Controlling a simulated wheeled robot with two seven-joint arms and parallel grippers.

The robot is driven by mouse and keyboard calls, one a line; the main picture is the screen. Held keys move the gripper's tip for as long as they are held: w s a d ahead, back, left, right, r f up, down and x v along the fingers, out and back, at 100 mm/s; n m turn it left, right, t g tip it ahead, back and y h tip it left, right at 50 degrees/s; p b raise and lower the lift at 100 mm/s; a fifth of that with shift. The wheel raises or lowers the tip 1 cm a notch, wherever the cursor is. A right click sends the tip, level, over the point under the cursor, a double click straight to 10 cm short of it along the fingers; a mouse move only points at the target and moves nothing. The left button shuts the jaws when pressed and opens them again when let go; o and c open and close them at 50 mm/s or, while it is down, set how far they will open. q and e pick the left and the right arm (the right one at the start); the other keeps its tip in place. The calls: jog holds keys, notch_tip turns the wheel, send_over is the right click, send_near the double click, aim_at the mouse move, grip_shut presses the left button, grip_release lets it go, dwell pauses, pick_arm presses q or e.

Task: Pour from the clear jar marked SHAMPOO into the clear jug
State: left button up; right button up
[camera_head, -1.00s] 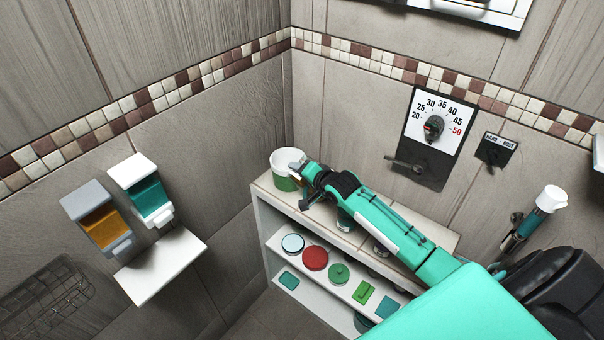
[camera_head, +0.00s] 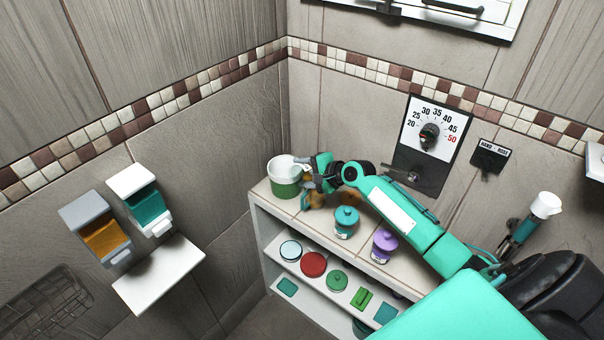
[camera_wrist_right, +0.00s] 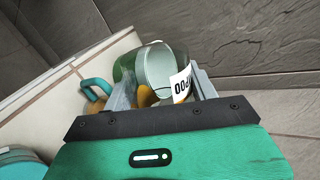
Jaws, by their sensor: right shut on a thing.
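The clear jar marked SHAMPOO (camera_wrist_right: 182,84) is held between the fingers of my right gripper (camera_wrist_right: 165,92). Only "POO" of its label reads in the right wrist view, and the jar looks tilted. The jug (camera_head: 284,180), pale above and green below, stands on the left end of the shelf top. In the right wrist view its greenish wall (camera_wrist_right: 124,66) is partly hidden behind the jar. My right gripper (camera_head: 307,177) is right beside the jug's rim in the head view. I cannot tell whether anything is flowing. My left gripper is not in view.
A teal-lidded jar (camera_head: 346,221) and a purple-lidded jar (camera_head: 384,244) stand on the shelf top under my right arm. Amber things sit near the gripper. Several lids lie on the lower shelf (camera_head: 313,264). Two dispensers and a white ledge (camera_head: 158,275) are on the left wall.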

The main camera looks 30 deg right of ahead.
jog(key=shift+w+d+r+m+y+b, duration=0.25)
jog(key=shift+d+r+m+y+b, duration=0.15)
jog(key=shift+d+m+y, duration=0.5)
jog(key=shift+w+d+r+m+y, duration=0.15)
jog(key=shift+d+m+y, duration=0.15)
jog(key=shift+m+y, duration=0.25)
jog(key=shift+w+d+r+m+y, duration=0.15)
jog(key=shift+d+m+y, duration=0.2)
jog(key=shift+m, duration=0.3)
